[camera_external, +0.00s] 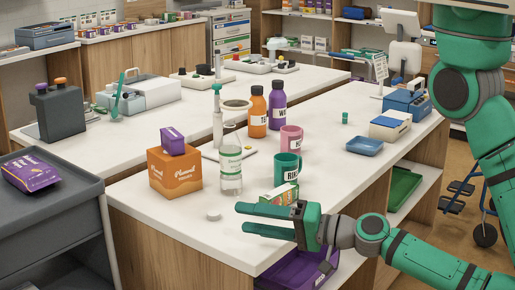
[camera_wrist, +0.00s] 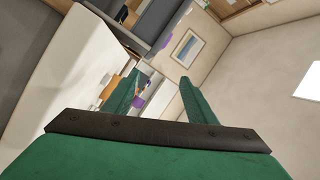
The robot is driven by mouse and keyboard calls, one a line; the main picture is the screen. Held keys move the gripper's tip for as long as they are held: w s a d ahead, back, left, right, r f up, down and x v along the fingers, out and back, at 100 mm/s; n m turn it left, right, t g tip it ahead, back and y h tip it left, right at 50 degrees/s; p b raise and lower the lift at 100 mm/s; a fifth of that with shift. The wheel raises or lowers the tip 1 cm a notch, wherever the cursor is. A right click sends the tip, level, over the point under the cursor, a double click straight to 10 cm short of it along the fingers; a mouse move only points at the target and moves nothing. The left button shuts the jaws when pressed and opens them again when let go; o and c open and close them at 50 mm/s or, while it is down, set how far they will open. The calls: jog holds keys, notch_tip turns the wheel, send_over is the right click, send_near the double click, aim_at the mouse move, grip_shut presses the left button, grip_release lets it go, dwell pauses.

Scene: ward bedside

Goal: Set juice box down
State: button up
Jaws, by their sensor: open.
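A small white, green and orange carton, which looks like the juice box (camera_external: 281,194), is on the white counter (camera_external: 225,245) near its front right edge. My gripper (camera_external: 240,218) is open, with its green fingers pointing left near the counter's front edge, in front of the carton. The gripper partly hides the carton's lower side, so I cannot tell if they touch. In the wrist view my open gripper (camera_wrist: 157,88) has nothing held between its fingers, only far background. The carton cannot be made out there.
A green mug (camera_external: 287,168), pink mug (camera_external: 291,139), clear bottle (camera_external: 231,170) and orange carton (camera_external: 174,177) stand behind the gripper. A purple bin (camera_external: 296,270) is below the counter. The counter's front left is clear.

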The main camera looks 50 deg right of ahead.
jog(key=w+a+r+n+g+y, duration=0.2)
jog(key=w+r+n+y, duration=0.35)
jog(key=w+r, duration=0.2)
jog(key=w+a+r+n+g+y, duration=0.1)
jog(key=w+a+r+n+y, duration=0.25)
jog(key=w+r+n, duration=0.35)
jog(key=n+g+h, duration=1)
jog(key=n+g, duration=0.3)
send_near(280, 189)
jog(key=shift+w+a+r, duration=0.15)
jog(key=shift+w+a, duration=0.25)
jog(key=shift+s+d, duration=0.15)
jog(key=shift+d, duration=0.1)
jog(key=shift+s+x, duration=0.2)
jog(key=shift+x, duration=2.5)
jog(key=shift+s+x, duration=0.15)
jog(key=shift+x, duration=2.55)
jog(key=shift+d+f, duration=0.1)
jog(key=shift+f, duration=0.25)
